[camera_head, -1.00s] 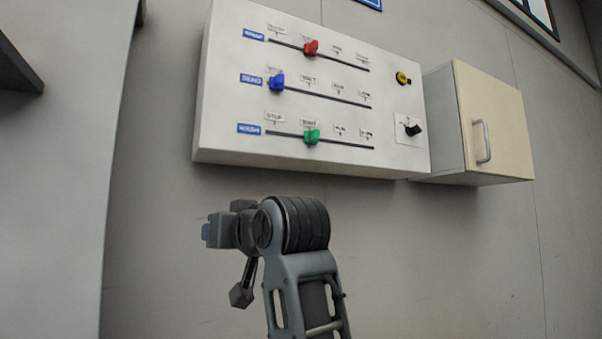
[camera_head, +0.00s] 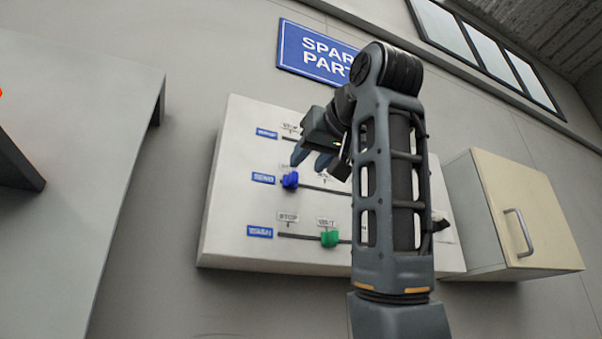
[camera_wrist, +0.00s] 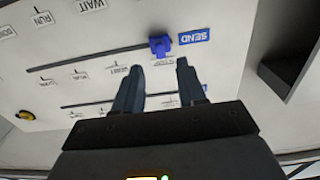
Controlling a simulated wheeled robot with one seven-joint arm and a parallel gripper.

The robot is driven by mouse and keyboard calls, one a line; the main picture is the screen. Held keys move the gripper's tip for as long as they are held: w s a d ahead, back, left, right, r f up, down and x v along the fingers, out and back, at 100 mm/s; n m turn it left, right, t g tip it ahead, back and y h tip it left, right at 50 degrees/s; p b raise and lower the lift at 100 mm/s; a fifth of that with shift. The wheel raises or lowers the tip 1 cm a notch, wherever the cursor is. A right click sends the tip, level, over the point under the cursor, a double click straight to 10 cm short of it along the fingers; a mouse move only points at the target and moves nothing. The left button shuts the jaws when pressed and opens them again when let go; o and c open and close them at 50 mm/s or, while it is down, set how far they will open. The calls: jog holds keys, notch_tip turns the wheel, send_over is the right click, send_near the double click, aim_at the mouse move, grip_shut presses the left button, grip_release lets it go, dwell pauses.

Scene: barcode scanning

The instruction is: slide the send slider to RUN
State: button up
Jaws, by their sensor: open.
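The blue knob (camera_head: 290,180) of the send slider sits at the left end of its track, next to the blue SEND label (camera_head: 263,178) in the head view. In the wrist view the picture is turned over; the blue knob (camera_wrist: 160,45) is at the right end of the track (camera_wrist: 90,56), beside the SEND label (camera_wrist: 195,35). In the head view my gripper (camera_head: 310,158) is just above the knob.
The green knob (camera_head: 329,239) is on the lower track of the white panel (camera_head: 225,225). My arm hides the panel's right part. A cabinet (camera_head: 535,215) stands at right, a grey slab (camera_head: 70,170) at left.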

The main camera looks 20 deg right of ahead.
aim_at(296, 175)
jog(key=w+p, duration=0.2)
jog(key=w, duration=0.4)
jog(key=shift+w, duration=0.25)
jog(key=shift+c, duration=0.4)
grip_shut()
